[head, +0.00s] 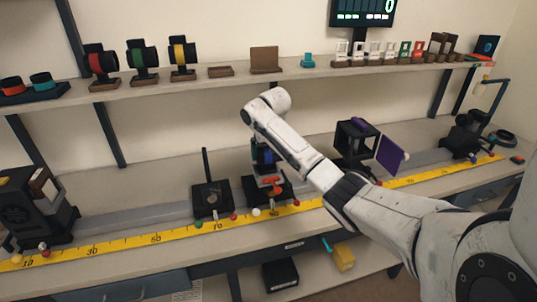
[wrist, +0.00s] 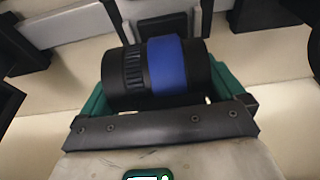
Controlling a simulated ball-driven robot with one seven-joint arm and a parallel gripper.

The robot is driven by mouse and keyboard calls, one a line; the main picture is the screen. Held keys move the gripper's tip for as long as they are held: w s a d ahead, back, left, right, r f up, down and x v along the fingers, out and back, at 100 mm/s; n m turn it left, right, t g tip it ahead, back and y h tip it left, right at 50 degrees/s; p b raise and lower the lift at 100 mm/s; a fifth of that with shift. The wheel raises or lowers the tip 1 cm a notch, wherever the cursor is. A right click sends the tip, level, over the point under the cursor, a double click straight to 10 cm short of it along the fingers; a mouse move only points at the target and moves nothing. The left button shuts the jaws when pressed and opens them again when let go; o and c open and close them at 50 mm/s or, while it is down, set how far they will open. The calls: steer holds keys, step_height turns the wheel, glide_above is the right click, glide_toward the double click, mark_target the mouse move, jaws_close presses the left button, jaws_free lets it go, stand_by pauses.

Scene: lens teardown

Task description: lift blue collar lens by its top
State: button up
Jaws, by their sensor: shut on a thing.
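The blue collar lens (wrist: 168,67) is a black barrel with a ribbed band and a broad blue ring. In the wrist view it lies across the frame, between the green-edged fingers of my gripper (wrist: 162,82), which is shut on it. In the head view the lens (head: 263,157) shows small under my wrist, over a dark rail carrier with an orange part (head: 271,184). My arm hides part of it there. I cannot tell whether the lens touches the carrier.
A yellow scale (head: 155,240) runs along the bench front. A dark carrier with a post (head: 210,198) stands just left of the lens. A black cage mount (head: 355,143) and a purple plate (head: 391,155) stand to the right. A shelf above holds red, green and yellow collar lenses.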

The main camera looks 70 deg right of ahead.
steer(key=shift+r, duration=0.15)
steer(key=shift+r, duration=0.6)
steer(key=s+a+r+p, duration=0.2)
steer(key=s+r+p, duration=0.1)
steer(key=s+r, duration=0.1)
steer(key=s+a+r+p, duration=0.5)
steer(key=s+r+p, duration=0.1)
steer(key=s+r, duration=0.1)
steer(key=shift+s+a+r, duration=0.3)
steer(key=shift+a, duration=0.1)
